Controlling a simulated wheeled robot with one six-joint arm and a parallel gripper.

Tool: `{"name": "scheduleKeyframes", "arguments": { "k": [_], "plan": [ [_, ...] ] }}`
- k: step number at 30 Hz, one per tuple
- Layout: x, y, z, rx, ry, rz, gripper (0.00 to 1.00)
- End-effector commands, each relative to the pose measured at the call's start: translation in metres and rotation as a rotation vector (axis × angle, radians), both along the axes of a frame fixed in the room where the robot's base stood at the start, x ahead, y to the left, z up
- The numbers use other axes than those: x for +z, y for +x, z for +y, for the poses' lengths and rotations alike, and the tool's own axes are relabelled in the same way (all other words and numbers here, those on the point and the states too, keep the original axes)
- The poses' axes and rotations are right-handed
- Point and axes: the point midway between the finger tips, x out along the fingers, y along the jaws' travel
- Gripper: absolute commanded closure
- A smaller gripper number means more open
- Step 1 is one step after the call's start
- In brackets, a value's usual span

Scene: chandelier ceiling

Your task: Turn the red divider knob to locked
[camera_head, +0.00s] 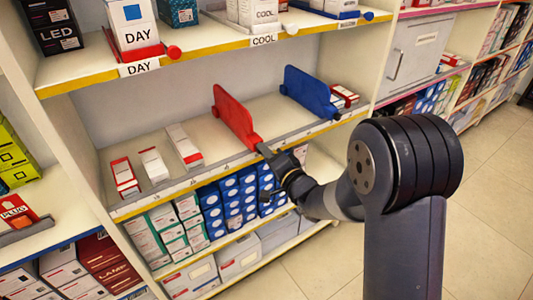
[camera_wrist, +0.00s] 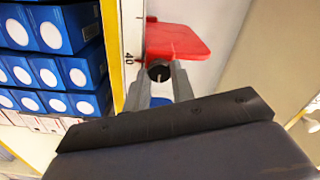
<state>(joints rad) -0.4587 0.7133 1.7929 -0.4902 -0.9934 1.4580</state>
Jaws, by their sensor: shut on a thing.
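The red divider (camera_head: 235,118) stands upright on the middle shelf, its foot at the shelf's front rail. In the wrist view the red divider (camera_wrist: 178,41) is at top centre, with a dark round knob (camera_wrist: 158,72) in front of it. My gripper (camera_head: 266,151) reaches the divider's front end at the rail. In the wrist view the two fingers of my gripper (camera_wrist: 160,80) are closed around the knob, one on each side. The knob's lock mark cannot be read, and in the head view the knob is hidden by my gripper.
A blue divider (camera_head: 310,92) stands to the right on the same shelf. Small white and red boxes (camera_head: 185,146) lie to the left. Blue boxes (camera_head: 232,200) fill the shelf below. The upper shelf edge (camera_head: 200,50) overhangs. Open floor (camera_head: 490,200) lies at right.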

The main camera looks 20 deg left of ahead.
Motion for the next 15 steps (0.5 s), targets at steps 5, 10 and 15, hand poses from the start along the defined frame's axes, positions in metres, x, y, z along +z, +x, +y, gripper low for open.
{"name": "scheduleKeyframes", "arguments": {
  "k": [5, 10, 15],
  "plan": [
    [0.0010, 0.0006, 0.0002, -0.001, 0.005, 0.001, 0.99],
    [0.0010, 0.0006, 0.0002, -0.001, 0.005, 0.001, 0.99],
    [0.0009, 0.0005, 0.0001, 0.000, 0.004, 0.002, 0.67]
  ]
}}
